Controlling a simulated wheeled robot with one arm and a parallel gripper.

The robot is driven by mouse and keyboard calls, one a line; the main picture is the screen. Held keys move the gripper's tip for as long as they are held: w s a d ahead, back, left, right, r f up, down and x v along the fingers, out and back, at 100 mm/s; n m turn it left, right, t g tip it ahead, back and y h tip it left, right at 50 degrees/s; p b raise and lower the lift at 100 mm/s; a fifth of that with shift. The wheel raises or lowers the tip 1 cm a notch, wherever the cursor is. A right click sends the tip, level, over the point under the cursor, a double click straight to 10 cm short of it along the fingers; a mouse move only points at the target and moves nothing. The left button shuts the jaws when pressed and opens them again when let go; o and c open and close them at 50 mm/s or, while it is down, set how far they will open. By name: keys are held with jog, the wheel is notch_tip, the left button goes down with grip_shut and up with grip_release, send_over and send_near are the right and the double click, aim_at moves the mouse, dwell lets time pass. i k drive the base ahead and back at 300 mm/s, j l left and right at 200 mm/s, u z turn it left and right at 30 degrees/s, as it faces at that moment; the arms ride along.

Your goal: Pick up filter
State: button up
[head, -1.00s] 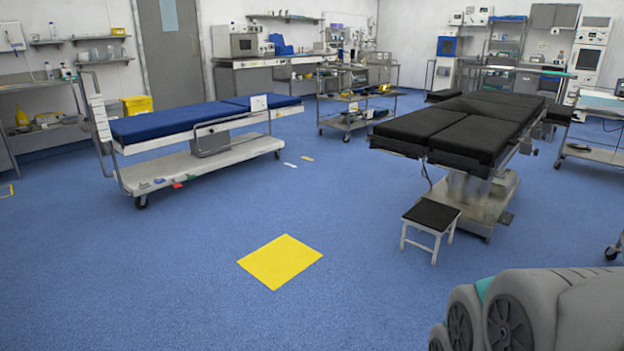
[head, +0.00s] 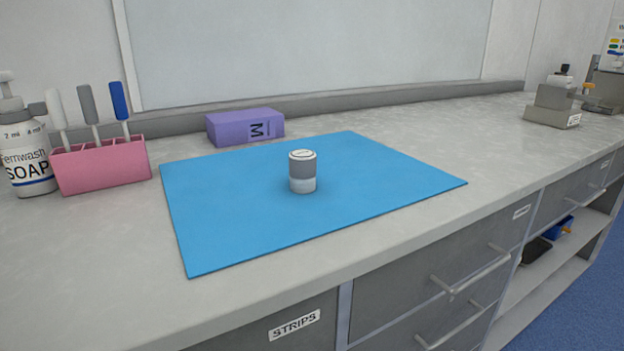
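A small grey and white cylinder (head: 302,172), which looks like the filter, stands upright on a blue mat (head: 225,220) on the counter. It has a white cap, a grey band and a pale lower part. Nothing touches it or covers it. My gripper is not in the head view.
A pink holder (head: 100,166) with upright tools and a soap bottle (head: 27,150) stand at the left. A grey instrument (head: 555,105) stands at the far right. The counter (head: 420,240) has drawers with protruding handles below its front edge.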

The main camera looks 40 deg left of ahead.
aim_at(302, 162)
jog(key=u, duration=2.6)
